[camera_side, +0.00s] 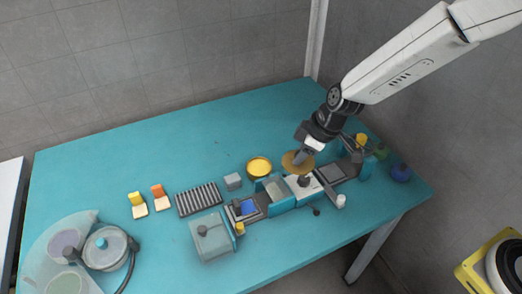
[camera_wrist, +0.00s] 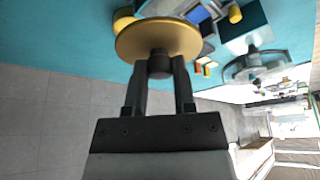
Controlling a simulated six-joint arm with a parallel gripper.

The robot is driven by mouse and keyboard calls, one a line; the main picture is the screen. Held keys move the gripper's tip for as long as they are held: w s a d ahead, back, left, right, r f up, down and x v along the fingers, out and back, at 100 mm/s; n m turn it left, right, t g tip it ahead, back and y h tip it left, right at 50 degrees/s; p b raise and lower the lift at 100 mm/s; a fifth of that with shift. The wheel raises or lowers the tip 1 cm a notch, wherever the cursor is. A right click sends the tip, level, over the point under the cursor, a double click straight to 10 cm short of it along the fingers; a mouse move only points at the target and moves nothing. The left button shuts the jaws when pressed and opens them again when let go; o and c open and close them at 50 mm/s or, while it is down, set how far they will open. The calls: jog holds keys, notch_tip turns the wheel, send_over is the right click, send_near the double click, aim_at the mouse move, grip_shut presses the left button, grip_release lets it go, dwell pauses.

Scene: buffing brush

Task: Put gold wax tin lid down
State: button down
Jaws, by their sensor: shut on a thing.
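The gold wax tin lid (camera_side: 291,163) is a flat gold disc held in my gripper (camera_side: 303,156) above the right part of the work station. In the wrist view the gold lid (camera_wrist: 158,38) shows as a wide disc. My gripper (camera_wrist: 160,75) is shut on its dark round knob there. The open gold tin (camera_side: 259,167) stands on the table just left of the lid in the side view. In the wrist view a gold shape, likely the tin (camera_wrist: 123,16), is partly hidden behind the lid.
A row of machine blocks (camera_side: 276,188) stands below the lid. The teal table (camera_side: 150,150) is clear at the back.

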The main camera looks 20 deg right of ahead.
jog(key=d+f, duration=0.1)
jog(key=d, duration=0.8)
jog(key=shift+w+d+f, duration=0.15)
jog(key=shift+d+f, duration=0.1)
jog(key=shift+f, duration=0.15)
jog(key=shift+w+a+f, duration=0.3)
jog(key=shift+w+f, duration=1.25)
jog(key=shift+w, duration=0.65)
jog(key=shift+w+a+f, duration=0.35)
jog(key=shift+w+f, duration=1.2)
jog(key=shift+w, duration=0.7)
jog(key=shift+w+a+f, duration=0.3)
jog(key=shift+w+f, duration=1.25)
jog(key=shift+w, duration=0.65)
jog(key=shift+f, duration=0.1)
jog(key=shift+w+f, duration=0.25)
jog(key=shift+f, duration=1.5)
